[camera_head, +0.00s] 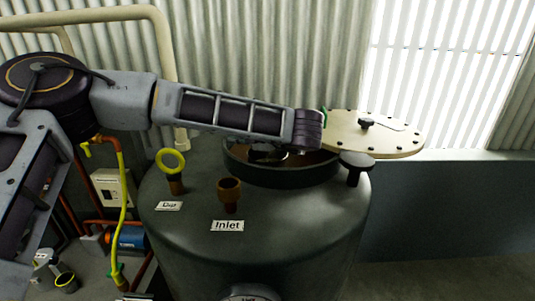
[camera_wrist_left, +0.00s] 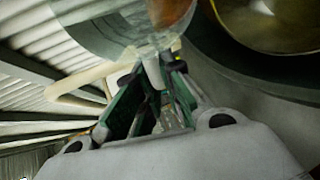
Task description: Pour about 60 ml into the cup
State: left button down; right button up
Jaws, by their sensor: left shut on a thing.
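My left arm reaches across the tank (camera_head: 270,235) to its round open hatch (camera_head: 285,180). In the head view the arm hides most of the gripper and what it holds. In the left wrist view my left gripper (camera_wrist_left: 163,68) is shut on a clear, rounded vessel (camera_wrist_left: 105,28). Brown shows in or through the vessel at the top; I cannot tell its level. A golden round surface (camera_wrist_left: 270,22) inside a dark rim lies to its right. A small dark cup-like thing (camera_head: 66,281) is at the head view's lower left; I cannot tell if it is the cup. My right gripper is not in view.
The cream hatch lid (camera_head: 395,138) is swung to the right, beside a black knob (camera_head: 355,165). Pipes and a blue motor (camera_head: 131,237) are at left.

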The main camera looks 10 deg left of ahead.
pick_arm(q)
jog(key=shift+f+b, duration=0.1)
jog(key=shift+b, duration=0.2)
dwell(0.5)
jog(key=shift+r+p, duration=0.25)
jog(key=shift+p, duration=0.55)
jog(key=shift+w+a+f+g+h+p, duration=0.15)
jog(key=shift+a+f+g+h+p, duration=0.15)
jog(key=shift+g+h+p, duration=0.45)
jog(key=shift+r, duration=0.15)
jog(key=shift+d, duration=0.1)
jog(key=shift+h, duration=0.25)
